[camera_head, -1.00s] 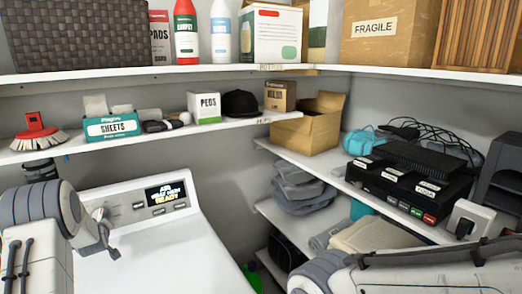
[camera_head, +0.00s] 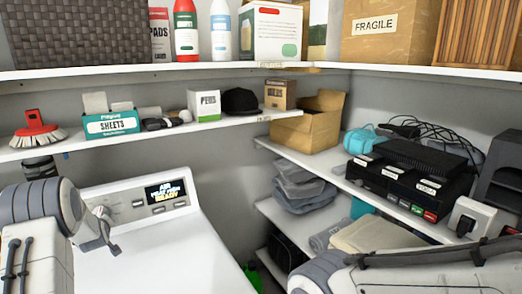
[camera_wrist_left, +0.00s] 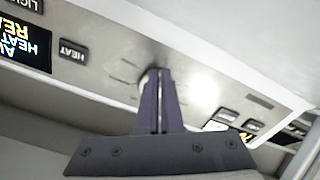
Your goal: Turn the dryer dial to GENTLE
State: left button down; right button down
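The white dryer (camera_head: 165,250) stands at the lower left with a tilted control panel along its back. Its lit display (camera_head: 165,191) has text that is mostly too blurred to read; the wrist view also shows the display (camera_wrist_left: 22,45), upside down and cut off. My left gripper (camera_head: 112,252) is at the left part of the panel. In the left wrist view its dark fingers (camera_wrist_left: 158,78) are together, with only a thin slit between them. A pale rounded edge, apparently the dial (camera_wrist_left: 146,80), shows beside the fingertips, which hide most of it. My right gripper is out of view.
Panel buttons, one marked HEAT (camera_wrist_left: 72,50), flank the fingers. A shelf (camera_head: 150,136) with a SHEETS box (camera_head: 111,124) runs above the dryer. My right arm crosses the lower right, near folded cloths (camera_head: 375,235).

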pick_arm(q)
jog(key=shift+w+d+r+b, duration=0.25)
jog(key=shift+w+d+b, duration=0.15)
jog(key=shift+b, duration=0.2)
jog(key=shift+w+d+r, duration=0.2)
jog(key=shift+w+r, duration=0.05)
jog(key=shift+r, duration=0.05)
jog(key=shift+b, duration=0.3)
jog(key=shift+w+d+f, duration=0.1)
jog(key=shift+d+f, duration=0.15)
jog(key=shift+d, duration=0.1)
jog(key=b+v, duration=0.1)
jog(key=v, duration=0.5)
dwell(0.3)
